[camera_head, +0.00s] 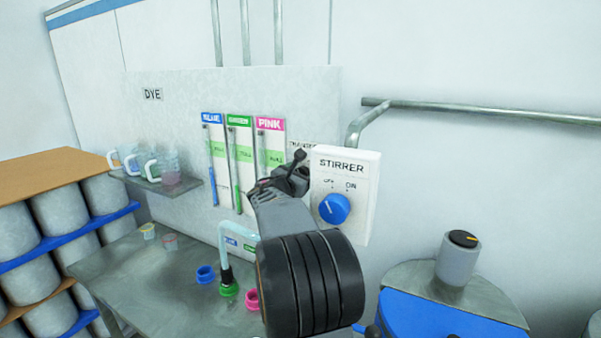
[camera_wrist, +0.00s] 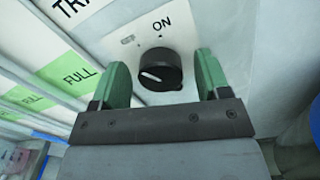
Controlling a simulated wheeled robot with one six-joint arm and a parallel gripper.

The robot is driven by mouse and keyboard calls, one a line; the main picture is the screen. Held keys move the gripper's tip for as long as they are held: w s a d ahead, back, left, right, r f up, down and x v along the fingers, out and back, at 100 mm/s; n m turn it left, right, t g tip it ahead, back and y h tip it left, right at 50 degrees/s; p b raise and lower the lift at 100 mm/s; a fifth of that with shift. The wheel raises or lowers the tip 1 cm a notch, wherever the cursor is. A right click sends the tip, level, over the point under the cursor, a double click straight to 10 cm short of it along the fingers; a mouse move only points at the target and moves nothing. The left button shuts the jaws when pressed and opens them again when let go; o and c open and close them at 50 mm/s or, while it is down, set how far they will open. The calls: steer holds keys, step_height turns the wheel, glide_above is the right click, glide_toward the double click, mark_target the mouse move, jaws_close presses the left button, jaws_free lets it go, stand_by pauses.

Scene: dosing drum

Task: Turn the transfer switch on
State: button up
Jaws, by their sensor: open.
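The transfer switch is a round black knob (camera_wrist: 160,70) with a white mark, on a pale panel in the wrist view. An ON label with a dot stands above it, and a faint mark lies to its upper left. The white mark points left, away from the ON dot. My gripper (camera_wrist: 163,63) is open, its two green fingers one on each side of the knob; I cannot tell whether they touch it. In the head view my gripper (camera_head: 281,172) is at the panel below the partly covered TRANSFER lettering (camera_head: 302,145) and hides the knob.
The STIRRER box (camera_head: 360,168) with a blue knob (camera_head: 334,208) is close to the right of my gripper. Blue, green and pink dye gauges (camera_head: 239,160) stand to the left. Below is a bench (camera_head: 180,292) with coloured ports and a hose (camera_head: 223,240). A drum (camera_head: 440,308) stands at right.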

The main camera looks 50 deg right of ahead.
steer(key=shift+d, duration=0.15)
steer(key=c, duration=0.9)
steer(key=shift+c, duration=0.2)
